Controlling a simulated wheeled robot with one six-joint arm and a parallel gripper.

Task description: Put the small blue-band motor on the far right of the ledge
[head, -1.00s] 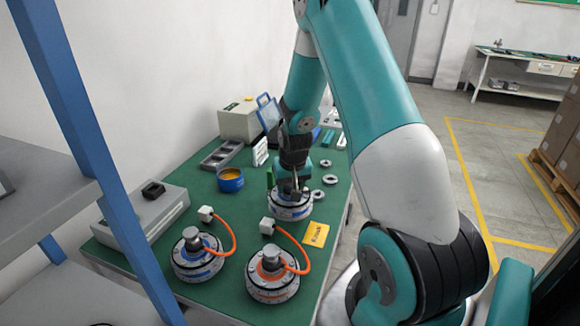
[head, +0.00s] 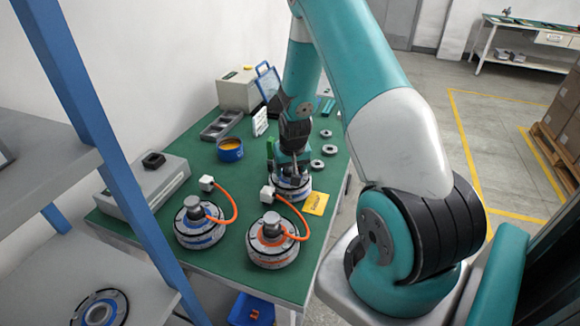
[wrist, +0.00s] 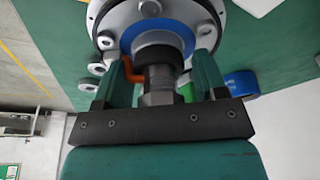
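A blue-band motor (head: 291,186) stands on the green table under my gripper (head: 296,166). In the wrist view its grey body (wrist: 205,14) and blue ring (wrist: 160,36) lie ahead of the fingers. Its upright shaft (wrist: 160,84) stands between the two fingers of my gripper (wrist: 162,75), with narrow gaps showing on both sides, so the gripper looks open around it. A larger-looking blue-band motor (head: 200,224) with an orange cable stands nearer on the left. The grey lower ledge (head: 60,285) at bottom left holds a partly visible motor (head: 100,308).
An orange-band motor (head: 272,242) with a cable stands front centre on the table (head: 240,190). A yellow tag (head: 316,203), a blue cup (head: 230,150), loose rings (head: 329,149) and a grey box (head: 150,180) lie around. A blue post (head: 110,160) crosses before the shelves.

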